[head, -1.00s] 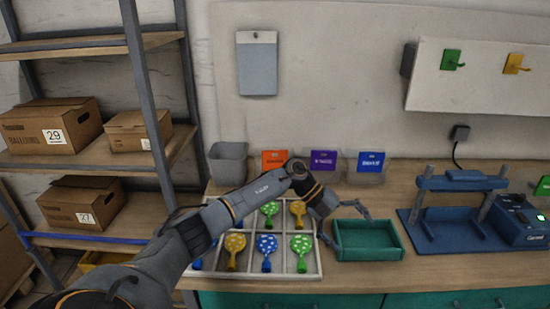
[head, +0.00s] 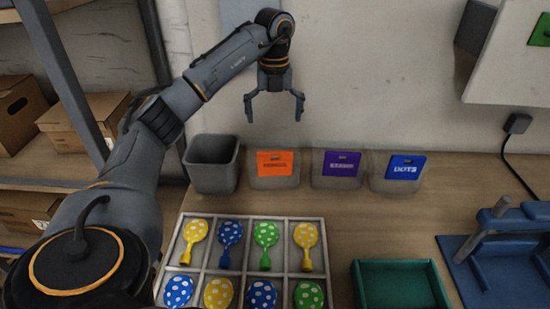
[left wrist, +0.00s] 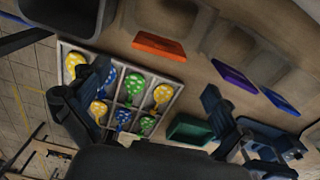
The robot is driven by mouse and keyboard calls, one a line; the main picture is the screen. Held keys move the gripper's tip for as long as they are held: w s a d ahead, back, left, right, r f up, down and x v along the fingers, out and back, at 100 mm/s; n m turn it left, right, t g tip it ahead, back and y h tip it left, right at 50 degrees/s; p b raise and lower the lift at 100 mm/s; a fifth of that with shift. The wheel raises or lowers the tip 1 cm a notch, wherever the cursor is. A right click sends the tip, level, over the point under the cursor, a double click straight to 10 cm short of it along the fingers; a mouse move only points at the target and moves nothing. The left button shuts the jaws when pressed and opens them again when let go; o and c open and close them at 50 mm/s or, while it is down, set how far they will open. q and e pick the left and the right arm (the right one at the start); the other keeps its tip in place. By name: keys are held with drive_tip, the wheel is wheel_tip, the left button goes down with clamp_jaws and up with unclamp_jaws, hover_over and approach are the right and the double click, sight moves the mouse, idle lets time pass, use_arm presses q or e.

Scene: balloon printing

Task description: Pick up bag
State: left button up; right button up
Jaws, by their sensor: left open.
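Three flat coloured bags stand in a row of clear bins by the wall: an orange one (head: 275,163), a purple one (head: 341,169) and a blue one (head: 404,168). They also show in the left wrist view as orange (left wrist: 159,46), purple (left wrist: 234,76) and blue (left wrist: 279,101) pieces. My left gripper (head: 273,112) is open and empty, fingers pointing down, above the orange bag and apart from it. In the left wrist view its fingers spread wide with nothing between them. My right gripper is not in view.
A grey bin (head: 212,180) stands left of the orange bag. A divided tray (head: 245,218) holds several spotted balloons in front. A green tray (head: 400,264) and a blue press (head: 490,245) are at the right. A shelf with boxes (head: 88,122) stands at the left.

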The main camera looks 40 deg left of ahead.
sight(275, 152)
use_arm(q)
drive_tip(key=f, duration=0.6)
drive_tip(key=shift+s+d+p, duration=0.1)
drive_tip(key=shift+s+p, duration=0.1)
drive_tip(key=shift+p, duration=0.2)
drive_tip(key=shift+f, duration=0.65)
drive_tip(key=shift+f+p, duration=0.35)
drive_tip(key=shift+p, duration=0.05)
drive_tip(key=f, duration=0.1)
drive_tip(key=f+p, duration=0.1)
drive_tip(key=f, duration=0.1)
drive_tip(key=shift+d+f, duration=0.2)
drive_tip(key=shift+f, duration=0.35)
drive_tip(key=c, duration=0.5)
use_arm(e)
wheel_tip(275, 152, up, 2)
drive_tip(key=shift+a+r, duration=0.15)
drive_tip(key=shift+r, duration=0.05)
